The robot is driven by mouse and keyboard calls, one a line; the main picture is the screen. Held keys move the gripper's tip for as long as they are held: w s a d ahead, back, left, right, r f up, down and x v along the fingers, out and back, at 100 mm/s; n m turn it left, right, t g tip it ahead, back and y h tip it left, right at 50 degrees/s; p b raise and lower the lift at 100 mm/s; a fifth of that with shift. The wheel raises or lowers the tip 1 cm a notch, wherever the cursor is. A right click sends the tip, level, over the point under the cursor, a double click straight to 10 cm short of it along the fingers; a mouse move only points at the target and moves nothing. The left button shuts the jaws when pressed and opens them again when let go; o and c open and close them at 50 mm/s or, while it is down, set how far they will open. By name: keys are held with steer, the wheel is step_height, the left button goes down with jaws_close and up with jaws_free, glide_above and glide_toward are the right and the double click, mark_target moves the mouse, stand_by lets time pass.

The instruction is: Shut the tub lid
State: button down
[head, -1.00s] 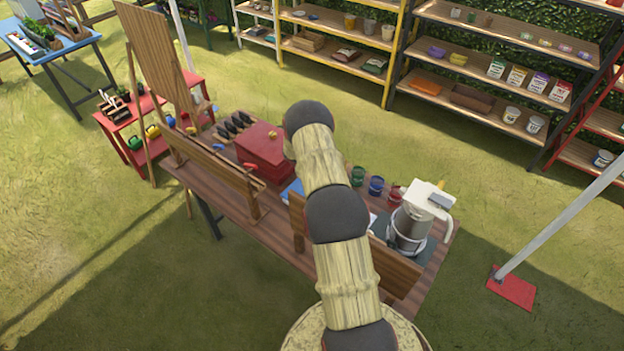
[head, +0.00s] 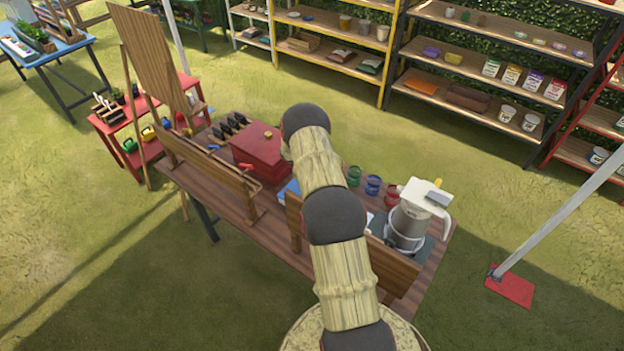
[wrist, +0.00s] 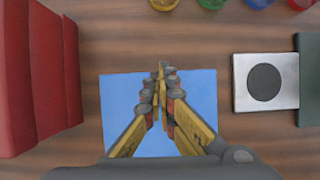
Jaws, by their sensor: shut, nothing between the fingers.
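A grey, round tub (head: 405,230) stands at the right end of the wooden table. A white lid-like piece (head: 424,198) with a grey and yellow part sits over its top and looks tilted; I cannot tell how far open it is. The tub is not clear in the wrist view. My gripper (wrist: 162,70) is shut and empty above a blue sheet (wrist: 205,95) on the table. In the head view my own arm hides the gripper. The tub is to the right of my arm there.
A red box (head: 260,152) stands left of my arm; its side also shows in the wrist view (wrist: 40,80). Green, blue and red jars (head: 373,184) stand behind the sheet. A white square with a dark disc (wrist: 264,82) lies right of it. Wooden rails (head: 395,268) edge the table's front.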

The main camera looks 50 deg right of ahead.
steer(key=v, duration=1.1)
steer(key=shift+a+r, duration=0.2)
steer(key=shift+r, duration=0.15)
steer(key=s+a+r+m+t+y+b, duration=0.15)
steer(key=a+r+m+b, duration=0.35)
steer(key=a+r, duration=0.65)
steer(key=s+a+r+m+t+b, duration=0.25)
steer(key=a+r+m+b, duration=0.25)
steer(key=a+r, duration=0.65)
steer(key=s+a+f+m+t+y+b, duration=0.1)
steer(key=s+a+f+m+y+b, duration=0.2)
steer(key=s+a, duration=2)
steer(key=m+b, duration=0.5)
steer(key=b, duration=0.1)
steer(key=shift+s+a+f+m+t+y+b, duration=0.25)
steer(key=shift+s+a+m+t+y+b, duration=0.05)
steer(key=shift+s+a+m+y+b, duration=0.1)
